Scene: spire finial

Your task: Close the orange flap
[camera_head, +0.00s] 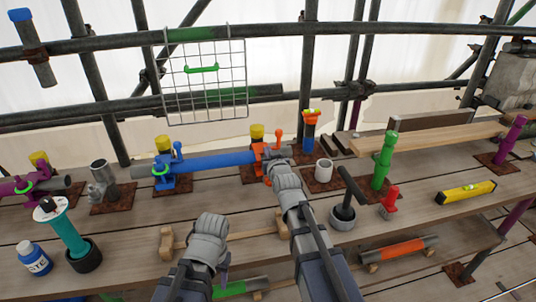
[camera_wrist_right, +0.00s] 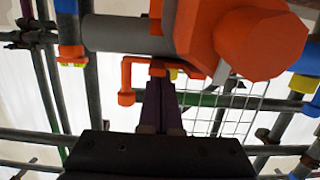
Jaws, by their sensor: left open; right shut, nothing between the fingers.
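The orange coupler (camera_head: 262,155) sits at the right end of the blue tube (camera_head: 215,161), partly hidden by my right arm. In the right wrist view its large orange body (camera_wrist_right: 245,40) fills the upper right. An orange flap-like bracket with a bolt (camera_wrist_right: 128,82) hangs beside the fingertips. My right gripper (camera_wrist_right: 162,92) is shut and empty, its tips close under the orange bracket; I cannot tell whether they touch. My left gripper (camera_head: 223,278) is low over the front of the bench, away from the coupler, its fingers mostly hidden by my wrist.
A blue clamp (camera_head: 172,172) holds the tube's left end. A green post (camera_head: 384,160), a mallet in a grey cup (camera_head: 344,212) and a red brush (camera_head: 389,203) stand right of my right arm. A wire mesh panel (camera_head: 205,82) hangs behind.

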